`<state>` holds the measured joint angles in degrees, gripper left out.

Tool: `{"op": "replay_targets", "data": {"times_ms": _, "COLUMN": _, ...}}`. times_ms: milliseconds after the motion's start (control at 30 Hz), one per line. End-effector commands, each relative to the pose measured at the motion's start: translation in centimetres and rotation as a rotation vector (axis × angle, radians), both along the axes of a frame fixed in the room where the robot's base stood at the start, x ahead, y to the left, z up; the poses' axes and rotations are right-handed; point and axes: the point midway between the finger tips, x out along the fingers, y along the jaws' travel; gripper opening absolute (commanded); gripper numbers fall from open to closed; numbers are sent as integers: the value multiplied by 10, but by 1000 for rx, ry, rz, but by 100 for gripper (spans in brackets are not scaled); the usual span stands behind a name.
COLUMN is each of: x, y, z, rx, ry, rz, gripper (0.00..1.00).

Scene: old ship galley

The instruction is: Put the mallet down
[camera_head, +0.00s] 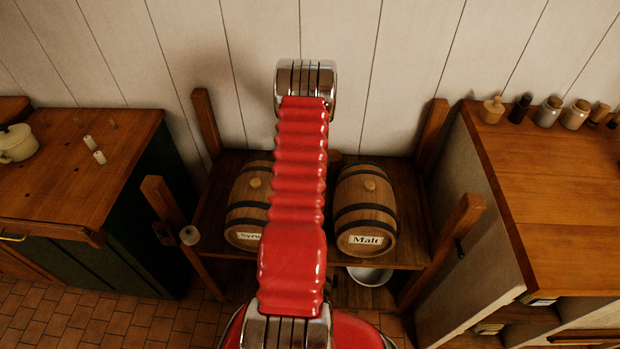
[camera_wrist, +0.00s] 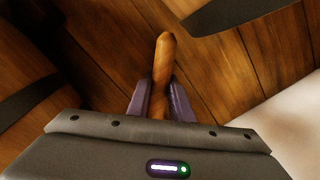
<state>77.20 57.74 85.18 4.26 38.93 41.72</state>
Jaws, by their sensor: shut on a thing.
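In the wrist view, my gripper (camera_wrist: 161,98) is shut on a wooden rod, the handle of the mallet (camera_wrist: 164,55). The purple fingers press it from both sides, and its rounded end points up in the picture. The mallet's head does not show; the gripper body covers the lower part. In the head view my red arm hides the gripper and the mallet. Whether the mallet touches anything beneath it I cannot tell.
A wooden rack (camera_head: 414,255) holds the Syrup barrel (camera_head: 247,207) and Malt barrel (camera_head: 365,214) on either side of my arm. A pale bowl (camera_head: 370,275) sits below. Counters stand left (camera_head: 60,185) and right (camera_head: 560,215); several small jars line the right one's back.

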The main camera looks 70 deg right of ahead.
Motion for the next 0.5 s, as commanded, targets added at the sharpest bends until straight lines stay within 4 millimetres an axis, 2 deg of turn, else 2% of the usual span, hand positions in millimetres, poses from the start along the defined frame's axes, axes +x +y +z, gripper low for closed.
{"op": "replay_targets", "data": {"times_ms": 233, "x": 0, "y": -1, "z": 0, "rx": -3, "ry": -2, "rz": 1, "gripper": 0}}
{"op": "replay_targets", "data": {"times_ms": 267, "x": 0, "y": -1, "z": 0, "rx": -2, "ry": -1, "rz": 1, "gripper": 20}}
{"op": "replay_targets", "data": {"times_ms": 500, "x": 0, "y": -1, "z": 0, "rx": -2, "ry": -1, "rz": 1, "gripper": 37}}
